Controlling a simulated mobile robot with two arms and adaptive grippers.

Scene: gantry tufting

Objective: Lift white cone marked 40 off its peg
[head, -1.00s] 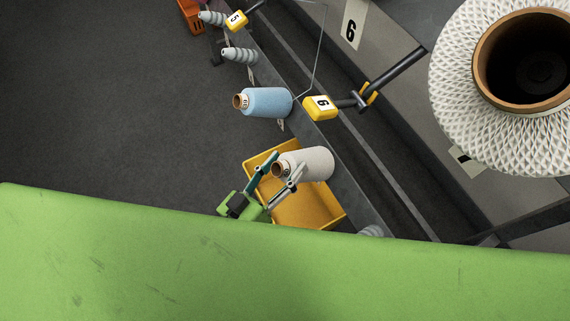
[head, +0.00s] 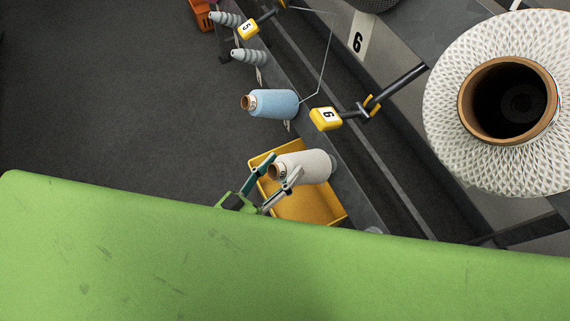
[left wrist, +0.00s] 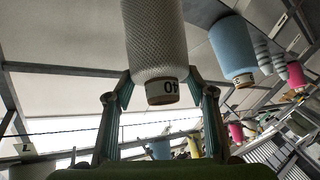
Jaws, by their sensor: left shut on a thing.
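The white cone (head: 312,165) shows in the head view above a yellow bin, its brown core end towards the lower left. In the left wrist view the white cone (left wrist: 156,45) has a label reading 40, upside down, at its near end. My left gripper (head: 284,165) has its two fingers on either side of that end and is shut on the cone. In the left wrist view my left gripper (left wrist: 160,78) frames the labelled end. The peg is hidden, so I cannot tell whether the cone is still on it. My right gripper is not in view.
A light blue cone (head: 272,104) sits close by along the rail. A yellow block marked 6 (head: 325,118) and a thin wire are near. The yellow bin (head: 318,207) is below the cone. A green surface (head: 250,260) covers the foreground.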

